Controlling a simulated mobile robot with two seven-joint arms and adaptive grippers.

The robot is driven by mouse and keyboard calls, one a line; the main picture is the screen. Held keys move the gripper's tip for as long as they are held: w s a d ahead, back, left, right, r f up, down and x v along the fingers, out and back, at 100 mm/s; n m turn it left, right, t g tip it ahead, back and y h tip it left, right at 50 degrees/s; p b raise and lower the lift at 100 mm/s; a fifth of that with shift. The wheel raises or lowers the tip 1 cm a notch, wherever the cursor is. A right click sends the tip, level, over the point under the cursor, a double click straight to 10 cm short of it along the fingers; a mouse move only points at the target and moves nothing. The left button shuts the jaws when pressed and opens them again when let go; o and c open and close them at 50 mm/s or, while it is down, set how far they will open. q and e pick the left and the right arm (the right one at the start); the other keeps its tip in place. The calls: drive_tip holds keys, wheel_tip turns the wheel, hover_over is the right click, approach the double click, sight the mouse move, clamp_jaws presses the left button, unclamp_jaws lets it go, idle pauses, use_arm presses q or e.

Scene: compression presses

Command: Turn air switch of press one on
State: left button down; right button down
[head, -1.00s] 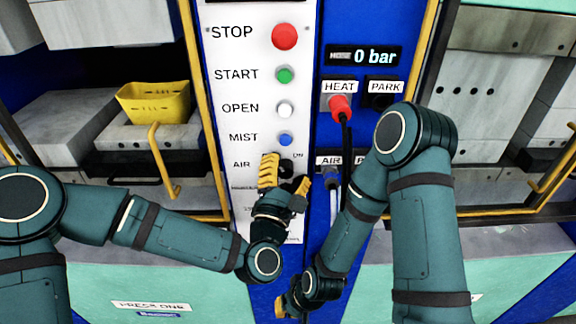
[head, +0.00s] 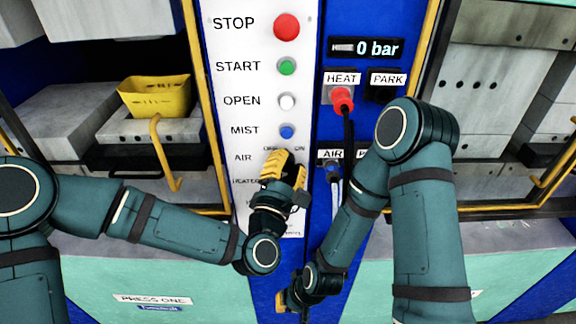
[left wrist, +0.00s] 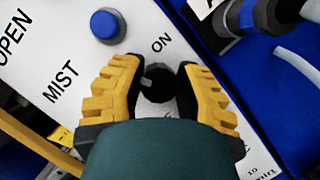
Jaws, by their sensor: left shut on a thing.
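The air switch is a black rotary knob (left wrist: 157,84) below the blue MIST button on the white panel (head: 225,135) between the presses. In the left wrist view it sits between the yellow fingers of my left gripper (left wrist: 158,92), below the "ON" mark, with a light pointer mark at its upper left. My left gripper (head: 284,169) is shut on the knob and hides it in the head view. My right gripper (head: 290,299) is low at the bottom centre, away from the panel controls; its fingers are mostly hidden. The PRESS ONE label (head: 152,300) is at lower left.
Above the switch are the STOP button (head: 286,27), START button (head: 287,66), OPEN button (head: 287,101) and MIST button (head: 287,132). A red HEAT plug (head: 342,99) and a blue AIR plug (head: 333,172) sit to the right. A yellow bin (head: 157,97) stands in the left press.

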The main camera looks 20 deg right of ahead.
use_arm(q)
drive_tip(key=m+g+b, duration=0.1)
drive_tip(key=m, duration=0.2)
drive_tip(key=m+g, duration=0.1)
drive_tip(key=m, duration=0.1)
drive_tip(key=shift+r+m+b, duration=0.1)
drive_tip(key=shift+m+b, duration=0.3)
drive_tip(key=m+g, duration=0.1)
drive_tip(key=m, duration=0.1)
drive_tip(key=m+y+b, duration=0.1)
drive_tip(key=m, duration=0.2)
drive_tip(key=shift+g, duration=0.4)
drive_tip(key=c, duration=0.6)
unclamp_jaws()
drive_tip(key=shift+w+d, duration=0.1)
drive_tip(key=shift+f, duration=0.2)
drive_tip(key=shift+f, duration=0.1)
